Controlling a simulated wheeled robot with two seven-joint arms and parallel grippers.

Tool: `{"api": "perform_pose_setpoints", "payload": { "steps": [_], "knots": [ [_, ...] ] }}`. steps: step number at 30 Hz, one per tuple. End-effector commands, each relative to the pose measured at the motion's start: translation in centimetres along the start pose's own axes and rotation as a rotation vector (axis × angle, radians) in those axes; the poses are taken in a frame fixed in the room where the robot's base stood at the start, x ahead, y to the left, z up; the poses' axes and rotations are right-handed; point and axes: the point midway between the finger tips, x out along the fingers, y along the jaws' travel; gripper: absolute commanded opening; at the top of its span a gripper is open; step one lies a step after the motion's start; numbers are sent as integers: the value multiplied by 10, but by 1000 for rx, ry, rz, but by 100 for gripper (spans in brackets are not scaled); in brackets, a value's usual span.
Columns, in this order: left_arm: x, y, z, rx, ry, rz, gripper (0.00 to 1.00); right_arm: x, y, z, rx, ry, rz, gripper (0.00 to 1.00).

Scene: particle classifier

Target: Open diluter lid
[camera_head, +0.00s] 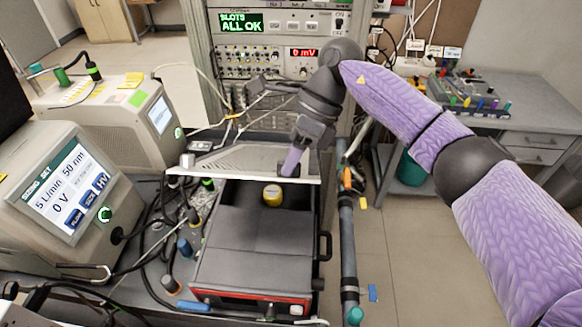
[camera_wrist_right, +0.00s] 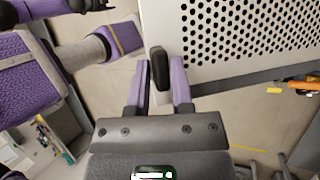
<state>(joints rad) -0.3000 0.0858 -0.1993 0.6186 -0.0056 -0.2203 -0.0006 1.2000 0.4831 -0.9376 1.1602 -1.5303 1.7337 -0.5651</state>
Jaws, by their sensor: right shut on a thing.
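The diluter (camera_head: 245,250) is a dark box with a red-edged front panel, on the bench at the centre of the head view. Its lid (camera_head: 235,158) is a light perforated panel, raised at the back of the box, so part of the dark interior shows. The lid's perforated face also fills the upper right of the right wrist view (camera_wrist_right: 215,40). My right gripper (camera_head: 288,166) is at the lid's right part. In the wrist view its purple fingers (camera_wrist_right: 164,80) are shut on a black handle (camera_wrist_right: 158,65) at the lid's edge. My left gripper is not in view.
A yellow-topped round part (camera_head: 272,195) sits in the box's opening. Instruments with screens (camera_head: 65,195) stand left, with cables between. A rack (camera_head: 265,60) stands behind. A vertical pipe (camera_head: 348,235) runs close along the right side. Open floor (camera_head: 425,260) lies right.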

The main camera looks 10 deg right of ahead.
Motion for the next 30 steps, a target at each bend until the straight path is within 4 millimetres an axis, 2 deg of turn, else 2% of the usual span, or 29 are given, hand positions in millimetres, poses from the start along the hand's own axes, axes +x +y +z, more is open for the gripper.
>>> {"api": "perform_pose_setpoints", "payload": {
  "steps": [6,7,10,11,20,23,30],
  "knots": [
    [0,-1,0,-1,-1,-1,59,0,-2,0,2,-1,-8,0],
    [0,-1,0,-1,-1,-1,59,0,-2,0,2,-1,-9,32],
    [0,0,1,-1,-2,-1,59,0,-2,-1,2,-1,-7,53],
    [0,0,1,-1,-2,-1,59,0,-1,-1,2,-1,-7,56],
    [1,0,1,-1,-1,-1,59,-3,-1,0,1,0,-4,56],
    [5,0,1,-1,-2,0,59,-21,-2,-1,2,-1,-8,56],
    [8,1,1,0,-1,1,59,-81,-1,0,2,-3,-7,56]
  ]
}}
